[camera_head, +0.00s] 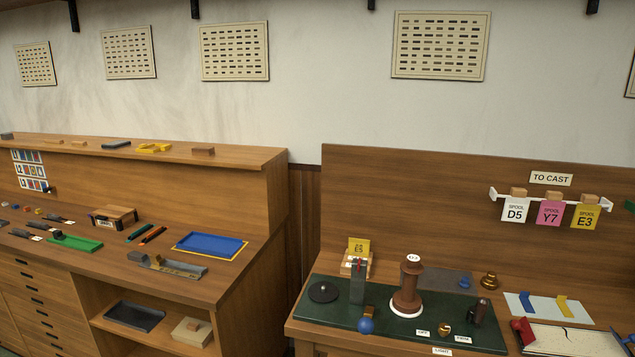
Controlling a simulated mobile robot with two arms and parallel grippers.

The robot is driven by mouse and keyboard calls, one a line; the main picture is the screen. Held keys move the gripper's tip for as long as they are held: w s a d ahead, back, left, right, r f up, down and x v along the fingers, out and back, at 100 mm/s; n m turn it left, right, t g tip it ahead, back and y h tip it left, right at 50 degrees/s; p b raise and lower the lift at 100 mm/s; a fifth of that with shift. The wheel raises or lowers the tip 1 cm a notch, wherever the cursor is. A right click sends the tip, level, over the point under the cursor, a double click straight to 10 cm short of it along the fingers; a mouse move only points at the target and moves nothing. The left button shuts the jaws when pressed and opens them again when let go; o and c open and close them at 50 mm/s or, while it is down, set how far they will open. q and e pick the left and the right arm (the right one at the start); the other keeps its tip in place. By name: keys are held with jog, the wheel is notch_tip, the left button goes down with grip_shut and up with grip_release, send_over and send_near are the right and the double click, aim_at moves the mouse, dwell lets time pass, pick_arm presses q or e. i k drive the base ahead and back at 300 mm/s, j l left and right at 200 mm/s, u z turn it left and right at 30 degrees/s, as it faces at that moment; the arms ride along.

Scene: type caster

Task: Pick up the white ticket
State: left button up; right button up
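The white ticket (515,211), marked "SPOOL D5", hangs from the left end of a white rail (549,199) under the "TO CAST" sign (551,178). A small wooden block sits above it on the rail. A pink ticket (551,214) marked "Y7" and a yellow ticket (586,217) marked "E3" hang to its right. Neither of my grippers is in view.
The right bench holds a green mat (400,332) with a brown spool (408,287), a grey post (357,283) and a blue ball (366,325). A yellow card (358,247) stands behind them. The left bench has a blue tray (211,245) and a green tray (76,243).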

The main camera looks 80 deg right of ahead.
aim_at(516, 208)
jog(key=i+z, duration=0.1)
jog(key=z, duration=2.25)
